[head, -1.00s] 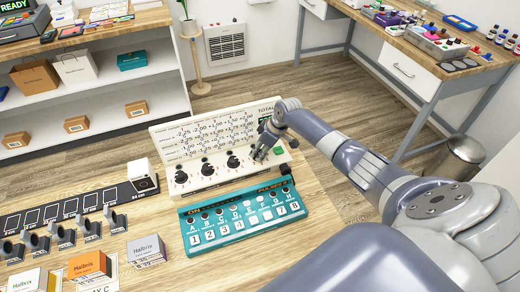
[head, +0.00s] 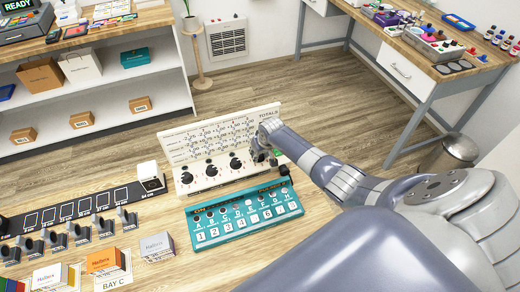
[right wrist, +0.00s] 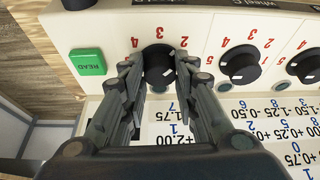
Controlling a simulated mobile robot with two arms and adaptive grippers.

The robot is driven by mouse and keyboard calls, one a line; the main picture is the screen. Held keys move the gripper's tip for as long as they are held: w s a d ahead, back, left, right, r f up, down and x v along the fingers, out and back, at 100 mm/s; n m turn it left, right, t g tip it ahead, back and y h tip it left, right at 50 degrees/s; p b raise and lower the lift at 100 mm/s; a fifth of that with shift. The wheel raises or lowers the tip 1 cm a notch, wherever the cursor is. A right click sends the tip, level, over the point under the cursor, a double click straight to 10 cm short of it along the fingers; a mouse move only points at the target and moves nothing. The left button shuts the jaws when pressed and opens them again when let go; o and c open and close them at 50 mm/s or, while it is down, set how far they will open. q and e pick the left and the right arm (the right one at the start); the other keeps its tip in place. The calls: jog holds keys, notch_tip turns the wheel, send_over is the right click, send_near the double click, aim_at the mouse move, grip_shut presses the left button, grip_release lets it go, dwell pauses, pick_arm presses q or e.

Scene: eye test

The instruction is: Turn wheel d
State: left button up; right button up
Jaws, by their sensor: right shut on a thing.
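A cream panel (head: 205,184) with a row of black dials stands on the wooden table in the head view. Wheel d (right wrist: 158,66), the dial beside the green READ button (right wrist: 88,62), sits between the fingers of my right gripper (right wrist: 157,78) in the right wrist view, where the panel appears upside down. The gripper is shut on this dial. In the head view my right gripper (head: 263,156) is at the panel's right end and largely hides wheel d. The dial's pointer is hard to read. My left gripper is not in view.
Other dials, one (right wrist: 241,65) close beside wheel d, stand in the same row. A printed totals board (head: 222,135) rises behind them. A teal keypad box (head: 240,228) lies just in front. Small boxes (head: 157,246) and a dark strip (head: 80,211) lie left.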

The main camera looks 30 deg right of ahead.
jog(key=shift+m, duration=0.5)
jog(key=o, duration=1.1)
jog(key=shift+c, duration=0.2)
jog(key=v, duration=1.2)
jog(key=shift+a, duration=0.25)
jog(key=shift+w, duration=0.15)
